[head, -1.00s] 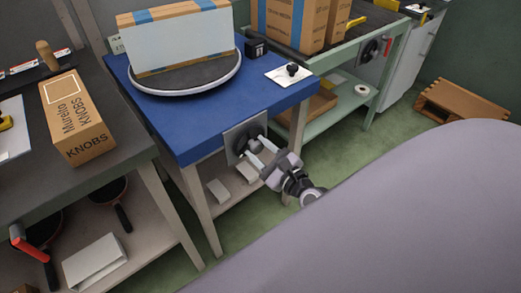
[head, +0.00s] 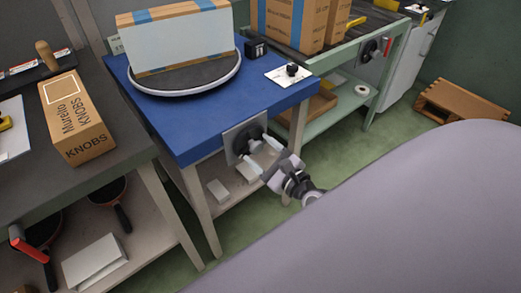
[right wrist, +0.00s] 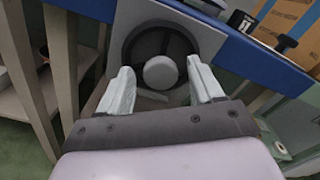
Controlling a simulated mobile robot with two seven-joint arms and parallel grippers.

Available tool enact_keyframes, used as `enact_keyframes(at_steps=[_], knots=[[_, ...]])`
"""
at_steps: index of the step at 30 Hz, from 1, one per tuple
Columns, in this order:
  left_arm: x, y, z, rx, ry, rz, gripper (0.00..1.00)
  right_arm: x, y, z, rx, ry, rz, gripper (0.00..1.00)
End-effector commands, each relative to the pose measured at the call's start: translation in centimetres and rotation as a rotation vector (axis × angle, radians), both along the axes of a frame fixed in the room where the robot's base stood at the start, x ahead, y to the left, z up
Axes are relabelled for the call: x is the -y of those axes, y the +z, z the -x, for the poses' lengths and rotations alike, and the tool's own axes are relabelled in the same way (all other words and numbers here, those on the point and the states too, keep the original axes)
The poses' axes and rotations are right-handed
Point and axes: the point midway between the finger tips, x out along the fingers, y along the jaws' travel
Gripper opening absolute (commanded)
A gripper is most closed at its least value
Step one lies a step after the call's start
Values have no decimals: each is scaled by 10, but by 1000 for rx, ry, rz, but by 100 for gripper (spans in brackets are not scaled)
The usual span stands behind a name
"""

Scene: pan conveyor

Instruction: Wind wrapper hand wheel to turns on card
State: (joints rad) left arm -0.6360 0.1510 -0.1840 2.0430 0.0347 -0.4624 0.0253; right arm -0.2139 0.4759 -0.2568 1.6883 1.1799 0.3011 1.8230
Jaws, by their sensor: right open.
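The wrapper's dark round hand wheel (head: 246,136) is mounted on a pale plate (head: 230,145) on the front of the blue table. In the right wrist view, the wheel rim (right wrist: 130,50) surrounds a pale hub or knob (right wrist: 160,72). My right gripper (head: 261,153) is open in front of the wheel. Its fingers stand on either side of the hub in the wrist view; contact is not clear. A white card or plate (head: 276,76) with a black knob lies on the table's right side; no writing is legible. My left gripper is not in view.
A carton (head: 180,38) with a white face stands on the round turntable (head: 160,88). A dark bench (head: 100,165) with a Knobs carton (head: 77,118) is at left. A conveyor (head: 345,38) with boxes is behind right. Green floor is clear around the arm.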

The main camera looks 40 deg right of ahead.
Motion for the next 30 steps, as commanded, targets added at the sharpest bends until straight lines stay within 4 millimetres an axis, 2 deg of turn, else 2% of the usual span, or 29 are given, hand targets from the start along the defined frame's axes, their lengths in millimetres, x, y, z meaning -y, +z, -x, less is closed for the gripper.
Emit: enact_keyframes(at_steps=[9,15,30], knots=[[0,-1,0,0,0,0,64,3,-1,43,-2,1,1,66],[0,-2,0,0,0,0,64,5,0,60,-1,-1,1,66],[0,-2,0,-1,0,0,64,4,0,63,5,4,31,66]])
